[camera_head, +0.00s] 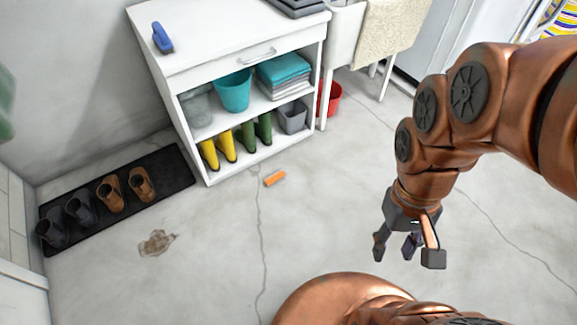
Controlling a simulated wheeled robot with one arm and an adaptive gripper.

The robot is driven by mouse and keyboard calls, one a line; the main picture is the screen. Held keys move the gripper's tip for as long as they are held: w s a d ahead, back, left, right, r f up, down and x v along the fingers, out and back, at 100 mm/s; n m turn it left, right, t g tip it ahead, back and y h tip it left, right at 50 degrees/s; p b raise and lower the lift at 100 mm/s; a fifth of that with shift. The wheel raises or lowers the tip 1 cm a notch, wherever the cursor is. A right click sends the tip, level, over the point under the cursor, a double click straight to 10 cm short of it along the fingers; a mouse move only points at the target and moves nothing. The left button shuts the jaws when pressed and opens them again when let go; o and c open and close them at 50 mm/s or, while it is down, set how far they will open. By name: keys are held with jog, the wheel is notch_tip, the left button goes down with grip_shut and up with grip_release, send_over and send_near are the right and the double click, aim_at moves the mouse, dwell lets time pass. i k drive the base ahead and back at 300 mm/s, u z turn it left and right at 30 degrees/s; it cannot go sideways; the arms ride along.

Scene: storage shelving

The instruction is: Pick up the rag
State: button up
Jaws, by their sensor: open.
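A flat, brownish, ragged-edged patch (157,242) lies on the floor at the lower left; it may be the rag, but I cannot tell it surely from a stain. A small orange block-like item (275,178) lies on the floor in front of the white shelf unit. Folded teal cloths (284,75) are stacked on the unit's upper shelf. My gripper (406,253) is open and empty at the right, pointing down, with its fingers spread. It is well to the right of the brown patch and the orange item and touches neither.
The white shelf unit (185,69) also holds a teal bucket (233,92), yellow boots (218,149), green boots (255,132) and a grey bin (292,117). A blue item (162,38) is on top. Shoes stand on a black mat (172,172). The middle floor is mostly clear.

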aim_at(275, 178)
jog(key=u, duration=0.15)
jog(key=i, duration=0.7)
jog(key=u, duration=1)
jog(key=i, duration=0.55)
jog(key=u, duration=0.6)
